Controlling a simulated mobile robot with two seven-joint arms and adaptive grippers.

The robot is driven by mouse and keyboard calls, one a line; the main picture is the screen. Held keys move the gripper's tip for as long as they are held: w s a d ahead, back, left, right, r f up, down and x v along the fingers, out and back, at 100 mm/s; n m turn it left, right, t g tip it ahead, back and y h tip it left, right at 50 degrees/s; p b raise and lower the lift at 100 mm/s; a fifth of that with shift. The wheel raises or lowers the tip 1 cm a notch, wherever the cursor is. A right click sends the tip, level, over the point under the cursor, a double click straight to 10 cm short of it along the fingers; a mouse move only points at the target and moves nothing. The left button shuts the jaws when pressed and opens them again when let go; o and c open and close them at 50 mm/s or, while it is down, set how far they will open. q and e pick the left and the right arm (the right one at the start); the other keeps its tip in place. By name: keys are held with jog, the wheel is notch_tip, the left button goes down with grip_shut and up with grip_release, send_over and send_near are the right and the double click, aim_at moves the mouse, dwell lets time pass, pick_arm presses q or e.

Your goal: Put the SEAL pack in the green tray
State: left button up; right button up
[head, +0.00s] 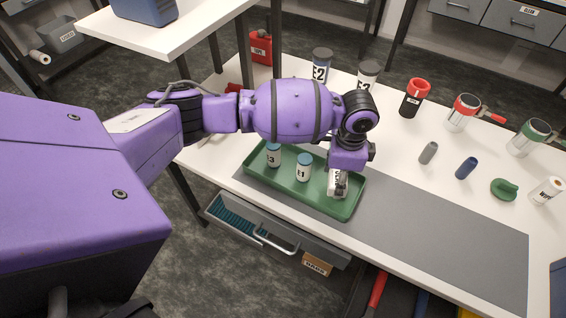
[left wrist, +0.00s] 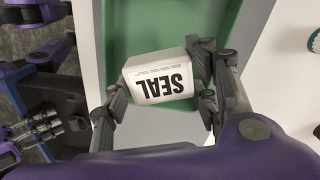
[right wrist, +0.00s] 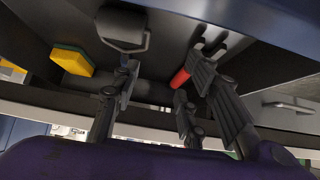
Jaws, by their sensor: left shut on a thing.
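The white SEAL pack (left wrist: 160,82) is between the fingers of my left gripper (left wrist: 160,95), which is shut on it. In the left wrist view the pack lies over the green tray (left wrist: 148,20). In the head view my left gripper (head: 340,180) is at the right part of the green tray (head: 318,210), and the pack (head: 338,186) shows below it. I cannot tell whether the pack touches the tray floor. My right gripper (right wrist: 150,105) shows only in the right wrist view, with its fingers apart and nothing between them.
Two labelled jars, E3 (head: 273,156) and E1 (head: 304,168), stand in the tray. A grey mat (head: 430,225) lies clear to the right. Several containers stand along the back and right of the bench. An open drawer (head: 240,228) juts out below. The right wrist view shows a yellow sponge (right wrist: 72,60).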

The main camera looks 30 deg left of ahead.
pick_arm(q)
jog(key=shift+w+f, duration=0.15)
jog(key=shift+f, duration=1.4)
jog(key=shift+f, duration=0.15)
jog(key=o, duration=0.9)
notch_tip(320, 180, up, 12)
jog(key=shift+r+p, duration=0.2)
jog(key=shift+p, duration=0.2)
